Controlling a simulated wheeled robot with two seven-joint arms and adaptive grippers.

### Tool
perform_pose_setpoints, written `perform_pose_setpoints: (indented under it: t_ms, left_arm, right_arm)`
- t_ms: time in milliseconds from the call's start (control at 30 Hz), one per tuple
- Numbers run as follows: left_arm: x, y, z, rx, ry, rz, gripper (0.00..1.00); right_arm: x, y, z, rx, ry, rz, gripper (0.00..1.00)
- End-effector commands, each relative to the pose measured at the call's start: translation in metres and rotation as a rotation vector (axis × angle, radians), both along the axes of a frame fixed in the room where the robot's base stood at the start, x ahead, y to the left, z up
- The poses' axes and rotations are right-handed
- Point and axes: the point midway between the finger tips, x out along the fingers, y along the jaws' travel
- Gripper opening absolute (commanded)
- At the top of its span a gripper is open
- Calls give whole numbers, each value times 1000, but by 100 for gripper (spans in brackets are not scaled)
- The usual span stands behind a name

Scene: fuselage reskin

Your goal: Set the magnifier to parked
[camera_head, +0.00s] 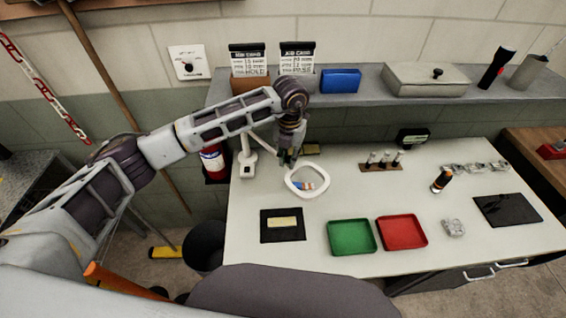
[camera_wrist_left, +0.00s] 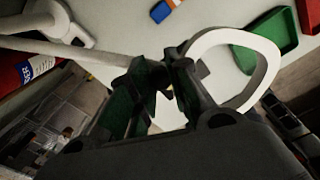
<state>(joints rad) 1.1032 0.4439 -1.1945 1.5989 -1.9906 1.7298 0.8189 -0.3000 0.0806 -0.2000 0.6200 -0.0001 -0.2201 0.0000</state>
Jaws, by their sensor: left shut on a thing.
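The magnifier is a white ring-shaped lens head (camera_head: 327,182) on a white arm with a base (camera_head: 247,160) at the table's left back edge. In the head view my left gripper (camera_head: 289,158) is at the upper left of the ring, pointing down. In the left wrist view the ring (camera_wrist_left: 268,62) is at the right and the pale arm runs in from the left. My left gripper (camera_wrist_left: 158,88) is shut there on the magnifier, close beside the ring. Through the lens opening, blue and orange shapes show. My right gripper is in neither view.
A green tray (camera_head: 352,250) and a red tray (camera_head: 382,233) lie in front of the ring. A black mat (camera_head: 270,237) with a yellowish block lies at front left. A small rack (camera_head: 381,167) stands to the right. A fire extinguisher (camera_head: 212,162) hangs left of the table.

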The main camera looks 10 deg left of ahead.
Motion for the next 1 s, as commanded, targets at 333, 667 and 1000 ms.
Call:
perform_pose_setpoints:
  t_ms: [333, 667, 1000]
  left_arm:
    - [2, -1, 1, 2, -2, 10, 0]
    - [1, -1, 0, 1, 0, 8, 42]
    - [1, -1, 0, 1, 0, 7, 42]
  right_arm:
    - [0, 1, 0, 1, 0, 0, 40]
    - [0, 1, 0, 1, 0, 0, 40]
    - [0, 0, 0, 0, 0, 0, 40]
